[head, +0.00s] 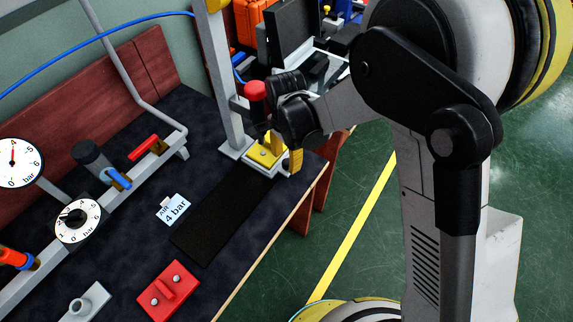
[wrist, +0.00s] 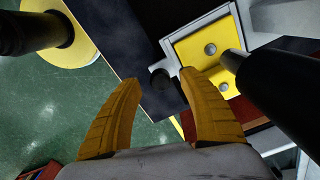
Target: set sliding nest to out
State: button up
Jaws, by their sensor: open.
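I take the sliding nest to be the yellow plate with round metal screws (head: 265,155), in a pale frame at the foot of the grey post; no marking confirms this. It also shows in the wrist view (wrist: 208,45). A small dark round knob (wrist: 162,79) shows beside its near edge. My gripper (head: 285,151) is low over the table's right edge, beside the plate. In the wrist view my gripper (wrist: 159,80) has its yellow fingers apart, with the knob between the tips. The right fingertip overlaps the plate's edge; I cannot tell whether it touches.
A grey post (head: 223,80) and a red-topped black lever (head: 256,91) stand close to my gripper. A black strip (head: 222,215) runs along the table toward a red plate with a handle (head: 168,290). Gauges and pipes lie left. Green floor is open right of the table.

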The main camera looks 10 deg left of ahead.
notch_tip(320, 180, down, 2)
grip_shut()
dwell(0.3)
jog(key=shift+s+a, duration=0.1)
